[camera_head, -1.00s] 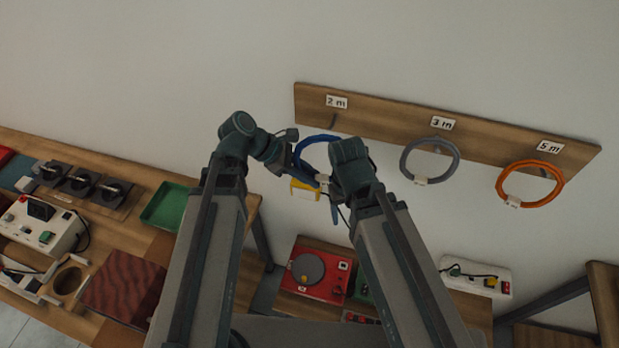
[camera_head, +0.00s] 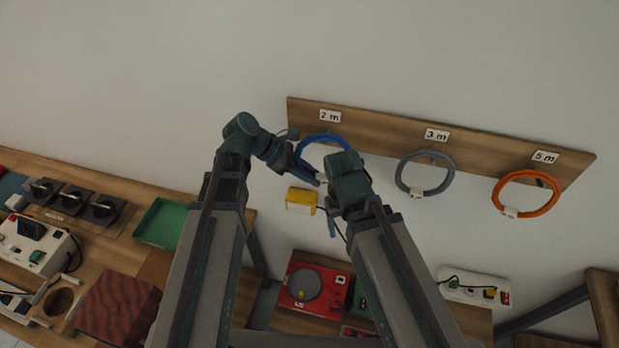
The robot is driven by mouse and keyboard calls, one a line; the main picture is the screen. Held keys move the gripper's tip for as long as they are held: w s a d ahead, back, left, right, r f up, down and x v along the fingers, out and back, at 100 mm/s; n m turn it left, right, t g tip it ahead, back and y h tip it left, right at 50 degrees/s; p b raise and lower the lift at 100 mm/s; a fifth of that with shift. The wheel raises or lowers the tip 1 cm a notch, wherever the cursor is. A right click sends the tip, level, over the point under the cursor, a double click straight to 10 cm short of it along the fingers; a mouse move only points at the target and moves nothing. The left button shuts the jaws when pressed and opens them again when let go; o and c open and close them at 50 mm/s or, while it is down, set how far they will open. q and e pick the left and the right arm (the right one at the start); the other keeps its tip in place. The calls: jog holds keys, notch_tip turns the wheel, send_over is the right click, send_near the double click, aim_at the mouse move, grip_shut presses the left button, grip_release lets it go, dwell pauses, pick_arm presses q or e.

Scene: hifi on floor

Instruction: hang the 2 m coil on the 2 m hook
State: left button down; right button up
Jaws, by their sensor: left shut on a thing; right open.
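The blue coil (camera_head: 319,137), taken as the 2 m coil, is in front of the left end of the wall board, just below the "2 m" label (camera_head: 330,116). My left gripper (camera_head: 308,174) is shut on the coil's lower left side. The 2 m hook is not clearly visible; the coil's top overlaps its place, and I cannot tell whether the coil is around it. My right gripper (camera_head: 332,211) is lower, beside the coil's lower right; its arm hides part of the coil. Its fingers are mostly hidden but seem apart, with nothing seen in them.
The wooden board (camera_head: 385,136) also carries a grey coil (camera_head: 401,173) under "3 m" and an orange coil (camera_head: 497,190) under "5 m". Benches with equipment, including a green tray (camera_head: 161,222), stand below. The wall above is clear.

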pick_arm(q)
jog(key=shift+w+d+f+b, duration=0.15)
jog(key=shift+w+f+b, duration=0.3)
jog(key=shift+w, duration=0.35)
jog(key=shift+w+d+f+b, duration=0.15)
jog(key=shift+w+f+b, duration=0.3)
jog(key=shift+w, duration=0.3)
jog(key=c, duration=0.6)
grip_release()
jog(key=shift+p+v, duration=4.9)
jog(key=shift+v, duration=2.05)
jog(key=shift+f, duration=0.2)
